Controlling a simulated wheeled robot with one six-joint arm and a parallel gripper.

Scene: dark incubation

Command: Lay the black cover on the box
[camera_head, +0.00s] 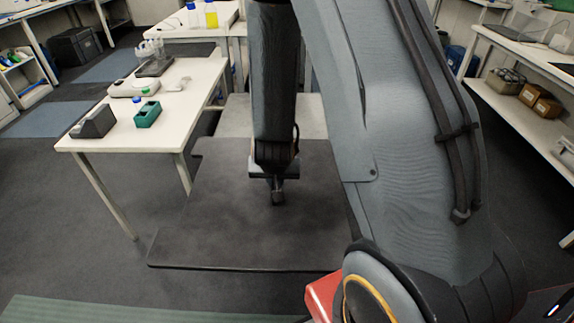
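A dark grey, wedge-shaped object (93,122) lies at the near left corner of the white table (110,140). I cannot tell whether it is the black cover. A small green box (148,115) stands on the same table, to the right of the dark object and apart from it. I cannot make out what is in it. My gripper (278,198) hangs at the end of my arm in the middle of the view, right of the table and clear of both objects. It is small and dark here, and its fingers cannot be told apart.
A tube rack or instrument (155,60), a pale device (134,88) and a small blue item (137,102) stand farther back on the table. A dark flat slab (220,220) lies below my gripper. Benches line the right side. Floor is clear at the lower left.

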